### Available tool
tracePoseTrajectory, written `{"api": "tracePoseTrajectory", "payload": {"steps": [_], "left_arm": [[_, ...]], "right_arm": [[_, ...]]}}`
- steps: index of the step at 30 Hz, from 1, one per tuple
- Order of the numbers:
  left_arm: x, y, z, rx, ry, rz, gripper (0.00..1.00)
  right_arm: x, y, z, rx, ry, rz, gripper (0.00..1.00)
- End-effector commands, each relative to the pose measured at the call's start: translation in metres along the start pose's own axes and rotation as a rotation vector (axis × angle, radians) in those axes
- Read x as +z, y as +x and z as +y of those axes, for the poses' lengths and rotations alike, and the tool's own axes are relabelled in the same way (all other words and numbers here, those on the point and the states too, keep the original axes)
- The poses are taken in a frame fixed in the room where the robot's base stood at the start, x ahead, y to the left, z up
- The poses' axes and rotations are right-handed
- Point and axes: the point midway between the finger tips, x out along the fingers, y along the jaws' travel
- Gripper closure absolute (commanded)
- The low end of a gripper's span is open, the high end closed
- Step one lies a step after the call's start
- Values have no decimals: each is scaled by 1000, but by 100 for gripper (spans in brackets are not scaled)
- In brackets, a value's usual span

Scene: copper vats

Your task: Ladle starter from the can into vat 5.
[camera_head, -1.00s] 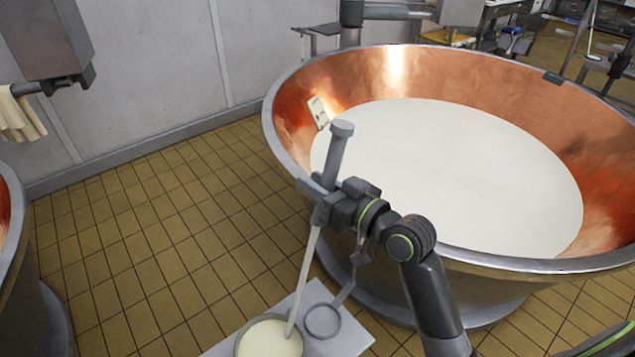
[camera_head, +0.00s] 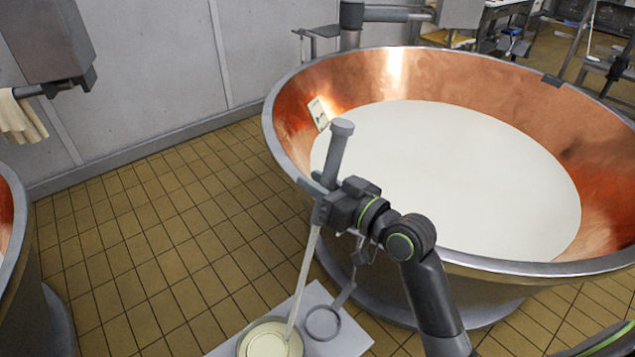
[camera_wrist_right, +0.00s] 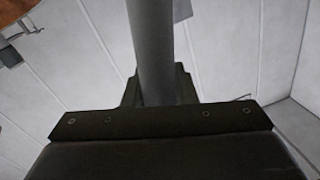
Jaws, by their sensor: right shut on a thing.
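My right gripper (camera_head: 328,203) is shut on the grey ladle handle (camera_head: 338,155), held steeply upright beside the near left rim of the copper vat (camera_head: 450,70). The ladle's pale shaft (camera_head: 304,278) runs down into the can (camera_head: 241,347), where a round cup shape shows at the surface of the cream-coloured starter. The can is cut off by the lower picture edge. The vat holds white liquid (camera_head: 450,170). A small card (camera_head: 318,113) is on its inner left wall; I cannot read its number. In the right wrist view the handle (camera_wrist_right: 152,50) rises from the gripper. My left gripper is not in view.
The can stands on a light grey board (camera_head: 345,340) with a grey ring-shaped holder (camera_head: 323,322) beside it. Another copper vat (camera_head: 8,240) is cut off at the left edge. Tiled floor (camera_head: 150,240) between the vats is clear.

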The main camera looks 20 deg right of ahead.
Motion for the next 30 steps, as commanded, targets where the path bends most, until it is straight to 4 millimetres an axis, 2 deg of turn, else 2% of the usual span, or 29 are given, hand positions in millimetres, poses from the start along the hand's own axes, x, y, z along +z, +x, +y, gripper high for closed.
{"api": "tracePoseTrajectory", "payload": {"steps": [1,21,27,30], "left_arm": [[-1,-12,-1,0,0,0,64],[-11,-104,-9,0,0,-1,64],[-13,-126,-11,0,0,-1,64],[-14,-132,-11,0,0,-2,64]], "right_arm": [[-14,0,-4,-1,-2,3,100],[-110,-1,-27,-1,0,4,100],[-134,-1,-33,-1,0,4,100],[-140,-1,-35,-1,0,3,100]]}}
